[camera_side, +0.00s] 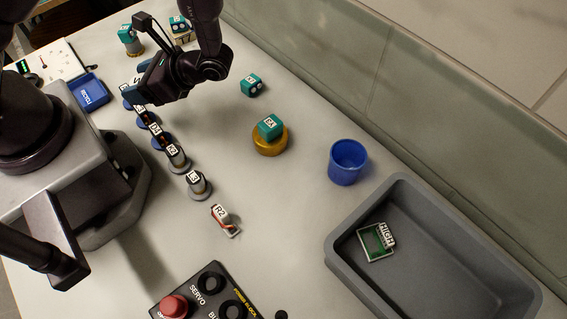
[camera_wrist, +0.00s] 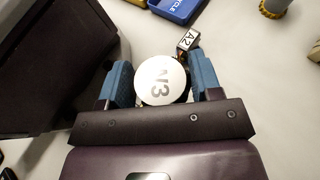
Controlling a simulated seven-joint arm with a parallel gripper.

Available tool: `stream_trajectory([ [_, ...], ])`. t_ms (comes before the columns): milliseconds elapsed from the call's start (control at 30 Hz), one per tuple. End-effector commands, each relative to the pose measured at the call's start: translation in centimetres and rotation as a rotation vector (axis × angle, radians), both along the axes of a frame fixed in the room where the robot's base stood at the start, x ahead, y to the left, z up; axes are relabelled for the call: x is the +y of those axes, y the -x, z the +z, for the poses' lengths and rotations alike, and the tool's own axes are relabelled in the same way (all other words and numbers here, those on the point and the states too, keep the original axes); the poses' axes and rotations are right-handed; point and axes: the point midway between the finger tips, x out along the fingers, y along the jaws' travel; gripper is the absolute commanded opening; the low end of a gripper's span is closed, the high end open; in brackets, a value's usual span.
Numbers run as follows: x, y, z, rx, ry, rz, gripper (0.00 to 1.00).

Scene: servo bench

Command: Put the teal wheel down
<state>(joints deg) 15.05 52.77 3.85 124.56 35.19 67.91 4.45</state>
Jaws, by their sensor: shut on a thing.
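My gripper (camera_side: 137,92) is low over the far end of a row of labelled parts in the side view. In the side view the wheel is mostly hidden by the gripper. I cannot tell whether it touches anything below.
A part labelled A2 (camera_wrist: 188,40) is close beyond the right finger. Several labelled parts on round stands (camera_side: 198,186) form the row. A blue tray (camera_side: 90,93) is left of the gripper. A teal cube (camera_side: 270,126) sits on a gold stand (camera_side: 270,146). A blue cup (camera_side: 347,162) and grey bin (camera_side: 455,235) stand right.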

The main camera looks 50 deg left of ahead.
Motion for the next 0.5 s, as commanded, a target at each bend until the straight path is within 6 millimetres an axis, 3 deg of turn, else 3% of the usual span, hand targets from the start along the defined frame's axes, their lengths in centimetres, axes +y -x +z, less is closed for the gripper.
stream_trajectory([
  [200,-6.9,4.4,-0.7,0.003,0.000,0.394,0.35],
  [500,-17.7,7.0,-0.7,0.001,-0.001,0.958,0.35],
])
